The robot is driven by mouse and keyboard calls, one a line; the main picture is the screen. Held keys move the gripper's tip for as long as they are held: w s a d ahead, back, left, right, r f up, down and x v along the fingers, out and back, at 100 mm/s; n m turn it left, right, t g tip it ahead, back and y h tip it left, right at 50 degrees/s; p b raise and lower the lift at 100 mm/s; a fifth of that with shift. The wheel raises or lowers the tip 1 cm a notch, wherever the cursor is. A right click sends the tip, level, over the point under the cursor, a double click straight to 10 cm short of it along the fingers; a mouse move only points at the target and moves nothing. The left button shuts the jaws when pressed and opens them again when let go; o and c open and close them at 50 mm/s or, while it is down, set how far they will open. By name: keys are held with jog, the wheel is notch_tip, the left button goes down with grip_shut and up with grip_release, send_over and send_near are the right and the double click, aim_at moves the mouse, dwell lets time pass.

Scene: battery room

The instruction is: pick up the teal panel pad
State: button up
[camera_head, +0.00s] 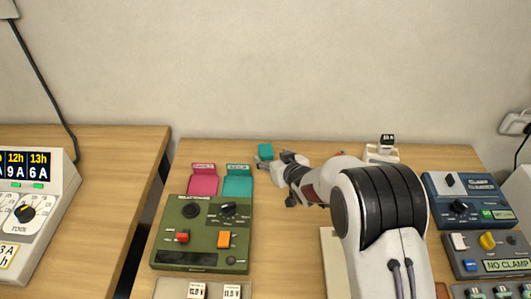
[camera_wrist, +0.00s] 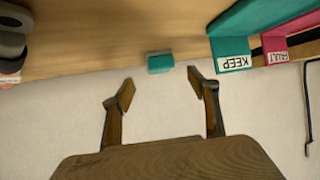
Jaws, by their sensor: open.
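The teal panel pad (camera_head: 265,151) is a small block at the back of the wooden table, near the wall. It also shows in the wrist view (camera_wrist: 160,63), at top centre, beyond the fingertips and roughly in line with the gap between them. My gripper (camera_head: 266,162) reaches in from the right, close to the pad in the head view. In the wrist view my gripper (camera_wrist: 161,86) has its two fingers spread wide with nothing between them. The pad appears apart from the fingers.
A teal tray (camera_head: 237,187), marked KEEP in the wrist view (camera_wrist: 232,54), and a pink tray (camera_head: 203,186) lie left of my gripper. A green control box (camera_head: 203,222) stands in front of them. Other control boxes (camera_head: 467,200) stand at right. The wall is close behind.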

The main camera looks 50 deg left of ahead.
aim_at(267, 152)
jog(key=shift+w+a+f, duration=0.2)
jog(key=shift+a+f, duration=0.1)
jog(key=shift+a, duration=0.2)
jog(key=shift+x, duration=2.55)
jog(key=c, duration=1.4)
